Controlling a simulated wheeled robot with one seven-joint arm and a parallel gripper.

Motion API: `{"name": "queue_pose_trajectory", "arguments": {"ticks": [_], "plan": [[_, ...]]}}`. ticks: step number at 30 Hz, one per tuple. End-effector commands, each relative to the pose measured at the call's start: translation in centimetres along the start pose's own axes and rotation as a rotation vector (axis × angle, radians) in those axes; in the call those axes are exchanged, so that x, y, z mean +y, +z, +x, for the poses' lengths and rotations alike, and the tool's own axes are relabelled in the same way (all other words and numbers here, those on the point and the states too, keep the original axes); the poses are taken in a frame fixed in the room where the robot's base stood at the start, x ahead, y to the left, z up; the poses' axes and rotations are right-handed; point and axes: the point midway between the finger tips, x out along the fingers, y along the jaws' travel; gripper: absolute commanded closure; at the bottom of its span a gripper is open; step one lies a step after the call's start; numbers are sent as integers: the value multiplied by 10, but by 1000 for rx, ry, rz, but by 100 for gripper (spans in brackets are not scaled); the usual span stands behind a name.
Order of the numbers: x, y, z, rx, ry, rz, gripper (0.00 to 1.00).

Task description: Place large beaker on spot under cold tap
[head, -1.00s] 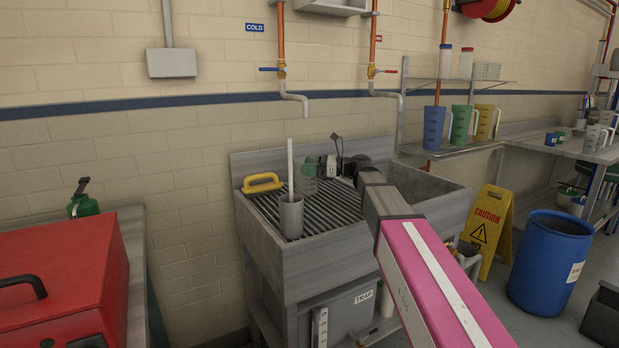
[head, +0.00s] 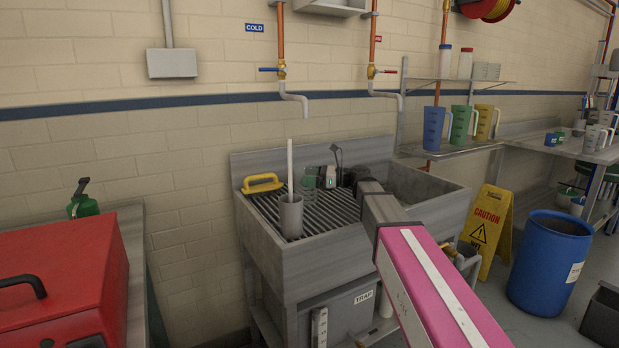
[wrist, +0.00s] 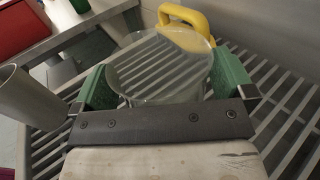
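The large beaker, a clear glass vessel (wrist: 160,75), sits between the two green finger pads of my gripper (wrist: 165,88) in the wrist view. Both pads appear to press on its sides. In the head view my gripper (head: 322,178) is over the slatted rack of the sink, and the beaker shows only faintly beside the green pad. The beaker is upright, low over or on the slats; contact with them is not clear. The cold tap (head: 282,72) has a blue lever, and its spout ends above this part of the rack. I see no marked spot.
A grey cylinder with a white rod (head: 291,215) stands on the rack in front of the beaker. A yellow-handled tool (head: 262,183) lies behind at left. The sink's rim (head: 330,245) surrounds the rack; the basin (head: 425,190) is at right.

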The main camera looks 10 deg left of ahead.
Motion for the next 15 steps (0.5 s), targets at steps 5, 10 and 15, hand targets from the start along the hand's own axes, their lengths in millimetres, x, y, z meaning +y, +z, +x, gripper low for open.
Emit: {"name": "queue_pose_trajectory", "arguments": {"ticks": [5, 10, 15], "plan": [[0, 2, -12, 0, -3, 0, 0], [0, 2, -44, 0, -4, 0, 0], [0, 2, -78, 0, -2, 0, 0]]}}
